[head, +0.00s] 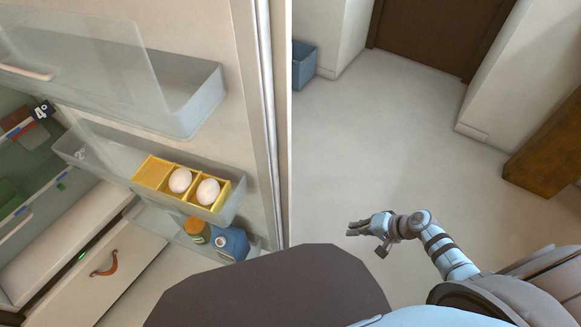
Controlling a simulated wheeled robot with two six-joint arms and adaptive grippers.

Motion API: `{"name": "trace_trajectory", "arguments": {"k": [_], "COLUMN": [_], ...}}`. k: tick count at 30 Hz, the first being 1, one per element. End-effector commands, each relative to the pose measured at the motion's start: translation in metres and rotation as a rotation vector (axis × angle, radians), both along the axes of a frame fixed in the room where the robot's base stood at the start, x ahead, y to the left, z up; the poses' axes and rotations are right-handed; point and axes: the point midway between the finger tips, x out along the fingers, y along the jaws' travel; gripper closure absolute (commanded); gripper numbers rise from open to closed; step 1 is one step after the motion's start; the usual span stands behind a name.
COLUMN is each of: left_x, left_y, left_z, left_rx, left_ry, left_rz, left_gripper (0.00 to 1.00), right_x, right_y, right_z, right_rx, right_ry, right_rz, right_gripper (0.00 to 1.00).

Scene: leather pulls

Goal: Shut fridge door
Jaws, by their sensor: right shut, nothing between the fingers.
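The fridge door (240,60) stands open, its inner side with clear shelves facing left and its edge running down the middle of the head view. The fridge interior (30,150) shows at the far left, partly seen through the door shelves. My right gripper (354,228) is shut and empty, to the right of the door edge and apart from it, above the floor. The outer face of the door is hidden from this angle. My left gripper does not show.
A yellow egg holder (153,172) with two eggs sits in the middle door shelf (85,155). A drawer with a leather pull (104,264) is at lower left. A blue bin (303,65) stands behind.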

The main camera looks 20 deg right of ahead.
Motion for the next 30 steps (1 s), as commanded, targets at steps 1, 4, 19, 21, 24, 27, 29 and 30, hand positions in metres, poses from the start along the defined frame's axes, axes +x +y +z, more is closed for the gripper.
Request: {"name": "trace_trajectory", "arguments": {"k": [1, 4, 19, 21, 24, 27, 29, 30], "left_x": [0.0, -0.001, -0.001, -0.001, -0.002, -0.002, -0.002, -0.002], "left_y": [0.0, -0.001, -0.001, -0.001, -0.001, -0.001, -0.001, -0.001], "left_z": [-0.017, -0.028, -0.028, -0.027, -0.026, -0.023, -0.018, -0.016], "left_rx": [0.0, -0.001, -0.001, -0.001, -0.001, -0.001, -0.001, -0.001], "left_ry": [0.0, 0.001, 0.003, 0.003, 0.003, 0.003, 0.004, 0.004], "left_rz": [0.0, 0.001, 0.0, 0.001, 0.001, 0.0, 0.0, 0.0], "left_gripper": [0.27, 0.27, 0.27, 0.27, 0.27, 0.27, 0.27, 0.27], "right_x": [0.041, 0.081, 0.095, 0.101, 0.11, 0.114, 0.103, 0.098], "right_y": [0.009, 0.033, 0.091, 0.105, 0.125, 0.143, 0.148, 0.152], "right_z": [0.046, 0.167, 0.293, 0.292, 0.292, 0.292, 0.292, 0.292], "right_rx": [0.156, 0.474, 0.765, 0.765, 0.766, 0.763, 0.761, 0.761], "right_ry": [-0.102, -0.286, -0.456, -0.454, -0.456, -0.452, -0.449, -0.45], "right_rz": [0.019, 0.132, 0.311, 0.31, 0.308, 0.308, 0.307, 0.308], "right_gripper": [1.0, 1.0, 1.0, 1.0, 1.0, 1.0, 1.0, 1.0]}}
